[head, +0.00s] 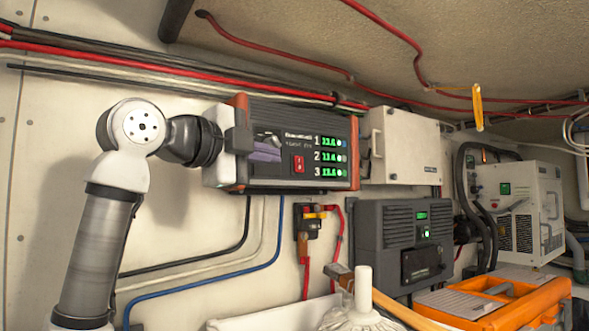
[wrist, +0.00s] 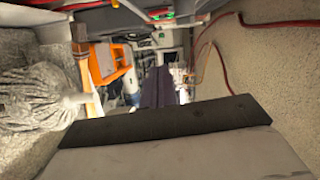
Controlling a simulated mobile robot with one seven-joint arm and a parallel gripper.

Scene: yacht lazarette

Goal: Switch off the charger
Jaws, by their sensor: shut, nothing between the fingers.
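The charger (head: 328,178) is a dark wall box with orange-red ends and three lit green number displays, marked 1 to 3. Its red rocker switch (head: 298,164) sits left of the displays on the front face. Which way the rocker is tipped is too small to tell. My gripper (head: 277,151) is shut and empty, in front of the charger's left part. Its purple fingers end just left of the switch; I cannot tell whether they touch the face. The fingers also show in the wrist view (wrist: 158,86), where the switch cannot be made out.
A cream box (head: 404,145) is right of the charger. Below it hangs a grey unit (head: 404,243) with a green display. A white unit (head: 518,210) is farther right. An orange toolbox (head: 530,305) is at lower right. Red cables (head: 270,47) run overhead.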

